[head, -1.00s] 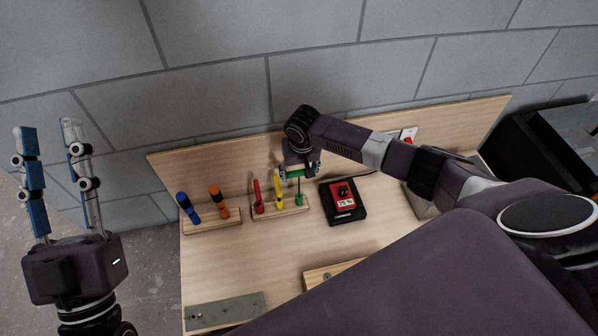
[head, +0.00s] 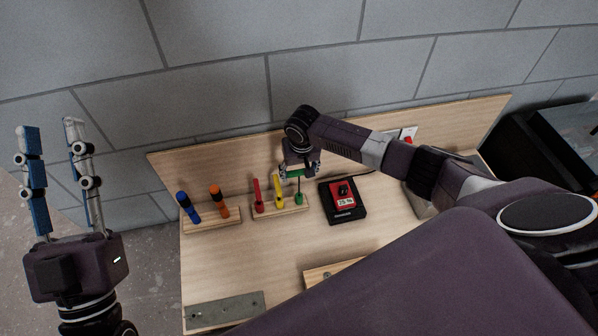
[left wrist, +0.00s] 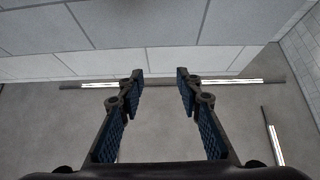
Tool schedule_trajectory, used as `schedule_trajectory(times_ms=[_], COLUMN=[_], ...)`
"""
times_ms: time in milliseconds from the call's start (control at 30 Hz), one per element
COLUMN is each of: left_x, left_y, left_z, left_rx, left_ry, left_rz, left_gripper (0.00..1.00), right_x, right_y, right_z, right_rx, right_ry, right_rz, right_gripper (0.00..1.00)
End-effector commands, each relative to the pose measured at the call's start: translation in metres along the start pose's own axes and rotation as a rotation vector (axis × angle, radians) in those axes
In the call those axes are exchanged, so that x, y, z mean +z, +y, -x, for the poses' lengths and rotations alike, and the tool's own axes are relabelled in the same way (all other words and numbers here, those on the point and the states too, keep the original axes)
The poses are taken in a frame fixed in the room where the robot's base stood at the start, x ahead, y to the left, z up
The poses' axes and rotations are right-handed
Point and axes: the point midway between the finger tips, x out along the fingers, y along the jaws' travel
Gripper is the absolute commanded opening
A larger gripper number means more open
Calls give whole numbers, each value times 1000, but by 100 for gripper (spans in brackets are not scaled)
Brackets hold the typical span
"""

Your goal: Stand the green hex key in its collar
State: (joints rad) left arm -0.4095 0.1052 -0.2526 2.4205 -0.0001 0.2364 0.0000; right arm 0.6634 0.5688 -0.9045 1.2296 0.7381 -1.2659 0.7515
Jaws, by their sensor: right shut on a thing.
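The green hex key (head: 295,174) shows as a green bar at the jaws of my right gripper (head: 299,171), which is shut on it. A thin dark shank runs down from the bar toward the green collar (head: 299,200) at the right end of a wooden batten (head: 267,216). The shank looks roughly upright over the collar. Whether its tip is inside is too small to tell. My left gripper (head: 52,129) is open and empty, off the left side of the bench. Its two spread fingers also show in the left wrist view (left wrist: 160,75).
Red (head: 257,194) and yellow (head: 278,189) tools stand left of the green collar on the same batten. Blue (head: 188,207) and orange (head: 218,200) tools stand on another batten. A black and red device (head: 343,201) sits close right. The bench's middle is clear.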

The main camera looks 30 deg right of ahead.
Motion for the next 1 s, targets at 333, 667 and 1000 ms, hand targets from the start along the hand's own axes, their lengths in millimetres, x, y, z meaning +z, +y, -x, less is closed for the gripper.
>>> schedule_trajectory(times_ms=[333, 667, 1000], left_x=[9, 18, 20], left_y=[-1, -2, -2], left_z=[0, 1, 2], left_rx=[-3, -5, -5], left_ry=[-43, -82, -93], left_rz=[-1, -3, -4], left_gripper=[32, 32, 32], right_x=[0, 1, 1], right_y=[0, 0, 0], right_z=[-2, -4, -5], right_rx=[-1, -1, -1], right_ry=[0, 1, 1], right_rz=[0, 0, 0], right_gripper=[32, 32, 32])
